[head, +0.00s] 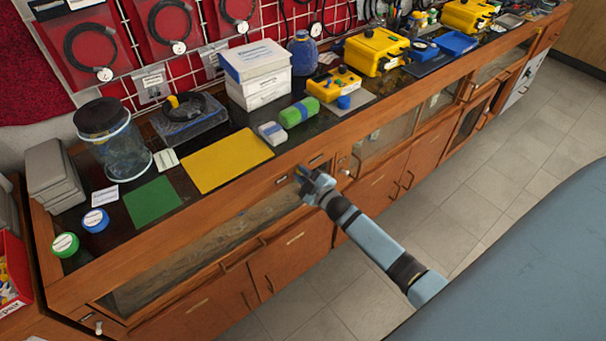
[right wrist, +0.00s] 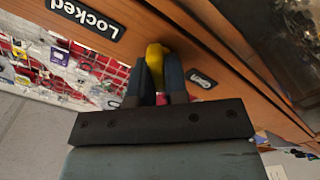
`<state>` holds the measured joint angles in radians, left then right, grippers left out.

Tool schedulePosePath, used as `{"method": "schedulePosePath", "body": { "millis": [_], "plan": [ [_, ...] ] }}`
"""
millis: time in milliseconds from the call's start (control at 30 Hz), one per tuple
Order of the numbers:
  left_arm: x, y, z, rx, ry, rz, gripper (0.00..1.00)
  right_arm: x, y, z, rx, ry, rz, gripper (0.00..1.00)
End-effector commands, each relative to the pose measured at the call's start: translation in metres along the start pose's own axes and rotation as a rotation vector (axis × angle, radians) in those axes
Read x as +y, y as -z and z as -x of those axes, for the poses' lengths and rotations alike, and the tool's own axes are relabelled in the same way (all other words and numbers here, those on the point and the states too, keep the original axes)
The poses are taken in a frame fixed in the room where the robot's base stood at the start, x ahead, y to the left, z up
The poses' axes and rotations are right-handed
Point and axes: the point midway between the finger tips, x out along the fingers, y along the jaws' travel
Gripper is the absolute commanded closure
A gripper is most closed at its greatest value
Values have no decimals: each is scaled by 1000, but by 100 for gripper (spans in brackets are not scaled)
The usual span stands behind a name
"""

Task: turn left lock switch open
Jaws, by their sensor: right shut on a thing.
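The lock switch (right wrist: 157,56) shows as a yellow knob on the wooden front of the bench in the right wrist view. A black "Locked" label (right wrist: 86,17) is on one side of it and a smaller dark label (right wrist: 201,78), which seems to read "Open", is on the other. My right gripper (right wrist: 159,78) is shut on the yellow knob, with one dark finger on each side. In the head view my right gripper (head: 303,176) is at the bench's front face, below the top edge, and hides most of the switch. My left gripper is not in view.
The wooden bench (head: 225,207) carries a yellow mat (head: 226,160), a green mat (head: 152,201), a glass jar (head: 122,150), white boxes (head: 258,92) and yellow cases (head: 376,50). Glass panels and drawers with handles line its front. The tiled floor (head: 470,190) before it is clear.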

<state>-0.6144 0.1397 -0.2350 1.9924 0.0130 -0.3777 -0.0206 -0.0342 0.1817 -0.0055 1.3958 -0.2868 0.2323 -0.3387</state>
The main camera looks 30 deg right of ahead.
Motion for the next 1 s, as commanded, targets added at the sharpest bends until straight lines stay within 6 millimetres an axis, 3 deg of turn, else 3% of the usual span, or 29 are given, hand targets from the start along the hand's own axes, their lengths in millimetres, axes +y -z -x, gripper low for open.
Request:
{"method": "schedulePosePath", "body": {
  "millis": [200,233,333,733,1000],
  "plan": [
    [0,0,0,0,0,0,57,0,0,0,-1,1,3,100],
    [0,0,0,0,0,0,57,0,-1,0,-1,1,3,84],
    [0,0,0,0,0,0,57,0,0,0,-1,1,2,61],
    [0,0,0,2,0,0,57,-1,-1,9,-1,2,1,61],
    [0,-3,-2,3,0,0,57,-2,-2,65,-2,3,1,61]
  ]
}}
